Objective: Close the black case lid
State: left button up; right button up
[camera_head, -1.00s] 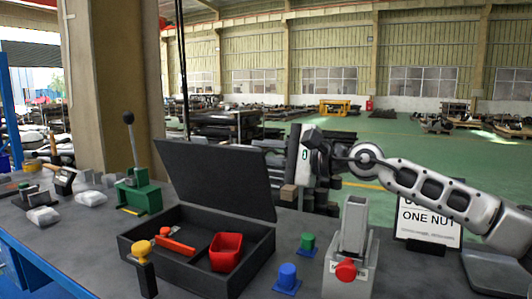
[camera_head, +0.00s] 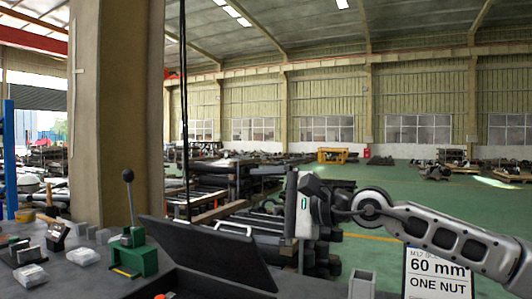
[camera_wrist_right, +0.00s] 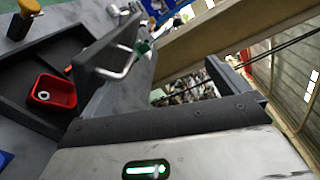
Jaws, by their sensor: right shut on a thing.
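The black case lid (camera_head: 205,258) stands open, tilted, at the bottom of the head view. A silver handle (camera_head: 233,229) shows at its top edge. In the right wrist view the lid (camera_wrist_right: 93,70) and handle (camera_wrist_right: 128,62) stand beside the open case (camera_wrist_right: 25,112), which holds a red bin (camera_wrist_right: 45,97) with a nut in it. My right gripper (camera_head: 301,206) is in the air to the right of the lid in the head view, with a gap in the picture between them. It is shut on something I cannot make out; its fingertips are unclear. My left gripper is out of view.
A green lever device (camera_head: 138,258) stands left of the lid. A grey upright block (camera_head: 361,285) and a sign reading "ONE NUT" (camera_head: 438,272) are to the right. White packets (camera_head: 82,257) lie on the left of the bench. A thick pillar rises behind.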

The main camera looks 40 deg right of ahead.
jog(key=s+a+r, duration=0.2)
jog(key=s+r, duration=0.2)
jog(key=r, duration=0.3)
jog(key=shift+t+y+b, duration=0.3)
jog(key=shift+b, duration=0.1)
jog(key=shift+s+a+r, duration=0.3)
jog(key=shift+s+a, duration=0.1)
jog(key=shift+s, duration=0.2)
jog(key=shift+s+a+r, duration=0.3)
jog(key=shift+s+a, duration=0.05)
jog(key=shift+s, duration=0.25)
jog(key=c, duration=1.1)
pick_arm(q)
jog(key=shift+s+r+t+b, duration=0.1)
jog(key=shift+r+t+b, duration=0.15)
jog(key=shift+b, duration=0.45)
pick_arm(e)
jog(key=s+a, duration=0.1)
jog(key=s+a+r, duration=0.1)
jog(key=s, duration=0.1)
jog(key=s+a+r, duration=0.1)
jog(key=shift+s+r, duration=0.15)
jog(key=shift+s, duration=0.05)
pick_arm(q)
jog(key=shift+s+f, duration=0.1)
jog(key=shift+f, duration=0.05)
